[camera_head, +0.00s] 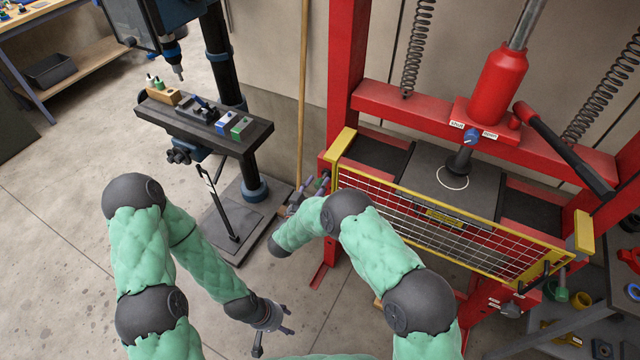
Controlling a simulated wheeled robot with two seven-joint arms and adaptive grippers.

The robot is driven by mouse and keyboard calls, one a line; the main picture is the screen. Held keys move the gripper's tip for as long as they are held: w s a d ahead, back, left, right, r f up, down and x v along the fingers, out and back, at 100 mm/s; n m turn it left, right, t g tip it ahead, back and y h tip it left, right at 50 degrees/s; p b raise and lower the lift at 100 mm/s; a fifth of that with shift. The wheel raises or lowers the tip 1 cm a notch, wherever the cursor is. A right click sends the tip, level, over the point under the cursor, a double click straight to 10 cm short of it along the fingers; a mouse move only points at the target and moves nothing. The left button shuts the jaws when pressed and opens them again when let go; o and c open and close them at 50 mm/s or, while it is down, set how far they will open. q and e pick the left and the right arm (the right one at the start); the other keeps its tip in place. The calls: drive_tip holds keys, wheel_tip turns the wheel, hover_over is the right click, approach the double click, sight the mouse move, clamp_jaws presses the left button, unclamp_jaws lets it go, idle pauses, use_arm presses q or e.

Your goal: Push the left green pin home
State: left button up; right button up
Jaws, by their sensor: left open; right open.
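The red press (498,85) stands at the right with a yellow-framed mesh guard (450,220) across its front. My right gripper (310,190) is at the left end of the guard, beside the press's left upright, partly hidden by my own forearm. Its fingers are small here and point up and right. The left green pin is hard to make out among the small parts by those fingers; I cannot tell how far in it sits or whether it is touched. My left gripper (275,335) is open and empty, low over the floor, away from the press.
A drill press table (205,125) holding small blocks stands at the left, on a floor base. A wooden pole (303,90) leans at the wall behind. A bench (600,325) with green and blue parts is at the lower right.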

drive_tip(key=v, duration=1)
drive_tip(key=shift+s, duration=0.35)
drive_tip(key=shift+w+r, duration=0.1)
